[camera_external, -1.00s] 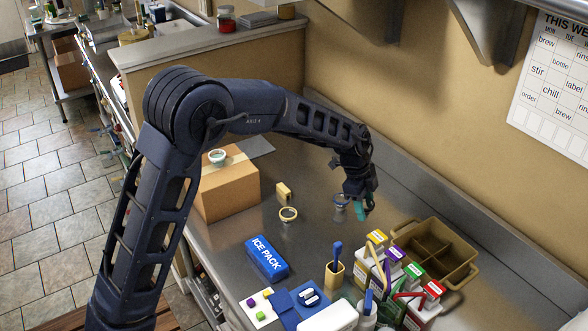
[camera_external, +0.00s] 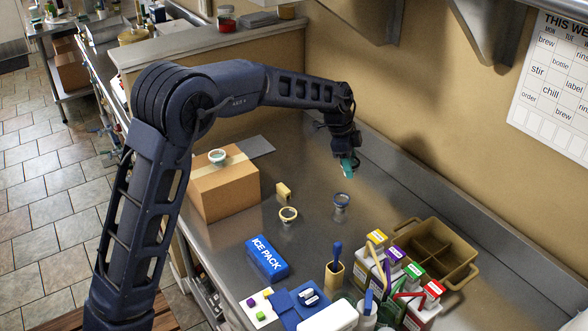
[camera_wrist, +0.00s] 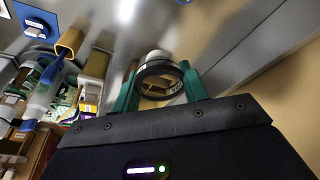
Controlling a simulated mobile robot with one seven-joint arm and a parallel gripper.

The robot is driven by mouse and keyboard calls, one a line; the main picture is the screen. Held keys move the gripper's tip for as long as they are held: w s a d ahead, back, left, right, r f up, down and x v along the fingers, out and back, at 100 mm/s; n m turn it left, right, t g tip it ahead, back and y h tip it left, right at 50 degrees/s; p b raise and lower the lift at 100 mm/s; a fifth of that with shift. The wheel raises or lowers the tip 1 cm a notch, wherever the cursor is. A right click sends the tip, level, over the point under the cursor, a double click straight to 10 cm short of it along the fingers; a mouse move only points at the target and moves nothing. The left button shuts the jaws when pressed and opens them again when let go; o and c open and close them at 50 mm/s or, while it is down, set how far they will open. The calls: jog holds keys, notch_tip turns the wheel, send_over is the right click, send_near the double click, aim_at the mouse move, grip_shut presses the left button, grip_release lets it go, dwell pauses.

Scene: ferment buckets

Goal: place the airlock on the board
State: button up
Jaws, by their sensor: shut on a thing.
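My gripper (camera_external: 348,168) hangs above the steel counter near the back wall. In the wrist view its teal fingers (camera_wrist: 160,82) are shut on a small clear round piece with a dark ring, which I take to be the airlock (camera_wrist: 158,72). The external view does not show this piece clearly. A blue board (camera_external: 288,303) lies at the front of the counter, well apart from the gripper, with small white pieces on it. Its corner seems to show at the wrist view's top left.
A cardboard box (camera_external: 223,185) is at left. The middle counter is mostly clear.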

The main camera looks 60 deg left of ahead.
jog(key=s+a+n+y, duration=0.1)
jog(key=s+a+n, duration=0.35)
jog(key=a, duration=1.25)
jog(key=s+a+n+t+y, duration=0.1)
jog(key=s+a+n+y, duration=0.3)
jog(key=a, duration=1.4)
jog(key=s+a+n+h, duration=0.1)
jog(key=s+a+n, duration=0.35)
jog(key=a, duration=1.25)
jog(key=shift+n, duration=0.8)
jog(key=s+x, duration=0.1)
jog(key=x, duration=0.5)
jog(key=s+d+x, duration=0.1)
jog(key=x, duration=0.5)
jog(key=s+d+f+x, duration=0.1)
jog(key=x, duration=0.6)
jog(key=shift+d+f, duration=0.1)
jog(key=shift+f, duration=0.1)
jog(key=shift+f, duration=0.15)
jog(key=o, duration=0.9)
jog(key=shift+c, duration=0.2)
jog(key=shift+o, duration=0.5)
